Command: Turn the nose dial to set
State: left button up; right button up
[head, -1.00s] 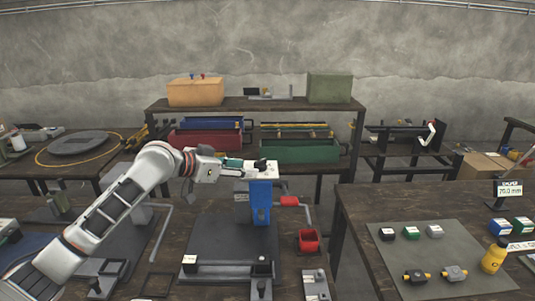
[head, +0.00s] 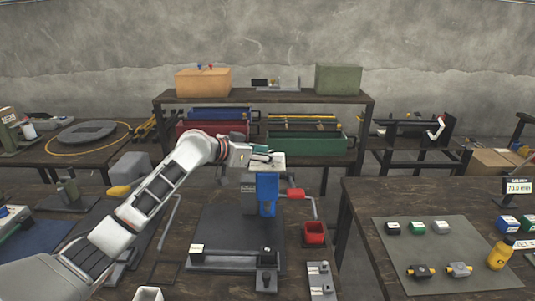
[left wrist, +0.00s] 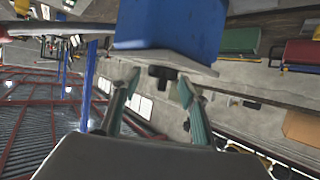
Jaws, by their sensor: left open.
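The rivet press stands in the middle of the bench, with a blue column (head: 267,192) under a pale top plate (head: 268,161). My left gripper (head: 268,154) is at the top of the press in the head view. In the left wrist view, its two teal fingers (left wrist: 157,88) are apart, one on each side of a small black knob (left wrist: 160,73), which looks like the nose dial. The knob sits beside a pale plate on a blue block. Whether the fingers touch the knob cannot be told. The dial's markings are not visible. My right gripper is in neither view.
A red lever (head: 296,194) and a red bin (head: 315,234) are right of the press. A grey mat (head: 435,260) with several small parts lies on the right table. A shelf (head: 263,97) with crates stands behind. A gap separates the two front tables.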

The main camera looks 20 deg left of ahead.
pick_arm(q)
jog(key=c, duration=1)
jog(key=shift+c, duration=0.4)
jog(key=shift+n+t+y, duration=0.3)
jog(key=shift+n, duration=0.1)
jog(key=shift+y, duration=0.3)
jog(key=n+y, duration=0.2)
jog(key=n+t+y, duration=0.1)
jog(key=n+y, duration=0.1)
jog(key=shift+d+t, duration=0.2)
jog(key=shift+t, duration=0.1)
jog(key=n+y, duration=0.4)
jog(key=shift+a+n+y, duration=0.15)
jog(key=shift+n+y, duration=0.35)
jog(key=shift+y, duration=0.6)
